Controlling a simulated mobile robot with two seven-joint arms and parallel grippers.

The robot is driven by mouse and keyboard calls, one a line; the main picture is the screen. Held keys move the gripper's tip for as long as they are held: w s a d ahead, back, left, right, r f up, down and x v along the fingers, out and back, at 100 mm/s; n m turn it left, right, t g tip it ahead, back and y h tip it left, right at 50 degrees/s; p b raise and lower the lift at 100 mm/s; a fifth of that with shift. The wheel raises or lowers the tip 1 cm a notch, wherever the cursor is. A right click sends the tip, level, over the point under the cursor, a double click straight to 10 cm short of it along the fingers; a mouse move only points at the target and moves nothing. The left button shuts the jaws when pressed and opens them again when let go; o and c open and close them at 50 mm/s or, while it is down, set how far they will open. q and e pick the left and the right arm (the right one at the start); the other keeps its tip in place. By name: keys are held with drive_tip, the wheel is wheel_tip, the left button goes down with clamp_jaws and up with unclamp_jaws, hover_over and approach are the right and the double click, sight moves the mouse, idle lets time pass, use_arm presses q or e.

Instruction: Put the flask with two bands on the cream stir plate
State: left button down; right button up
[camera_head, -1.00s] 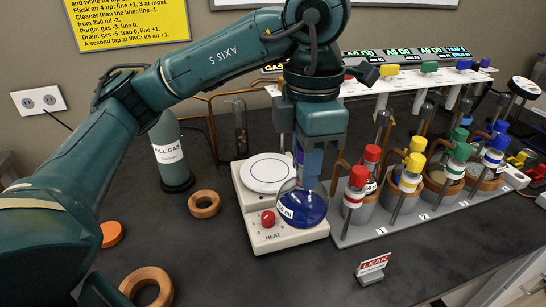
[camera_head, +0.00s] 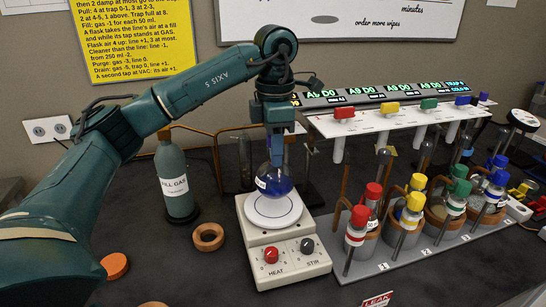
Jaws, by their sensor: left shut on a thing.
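My left gripper (camera_head: 277,143) points down and is shut on the neck of a round flask (camera_head: 273,183) holding blue liquid. The flask is upright, with a white label on its side; its bands cannot be made out. The cream stir plate (camera_head: 285,247) has a white round top (camera_head: 272,210), a red HEAT knob and a dark STIR knob. The flask is over the rear middle of the round top; I cannot tell whether its base touches it. The gripper hides most of the neck. My right gripper is not in view.
A FILL GAS cylinder (camera_head: 174,180) and a cork ring (camera_head: 208,237) stand left of the plate. At right, a grey rack (camera_head: 385,260) holds several flasks with coloured caps, below a white manifold shelf (camera_head: 375,122). A LEAK sign (camera_head: 377,300) is in front.

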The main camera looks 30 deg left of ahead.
use_arm(q)
drive_tip(key=shift+w+a+r, duration=0.1)
drive_tip(key=shift+w+a, duration=0.1)
drive_tip(key=shift+a, duration=0.05)
drive_tip(key=shift+w+a+f, duration=0.1)
drive_tip(key=shift+f, duration=0.2)
drive_tip(key=shift+f+p, duration=0.35)
drive_tip(key=shift+f, duration=1.2)
drive_tip(key=shift+f, duration=0.1)
drive_tip(key=c, duration=1.1)
unclamp_jaws()
drive_tip(key=shift+o, duration=0.2)
wheel_tip(320, 180, up, 12)
drive_tip(key=shift+r+p, duration=0.15)
drive_tip(key=shift+p, duration=0.65)
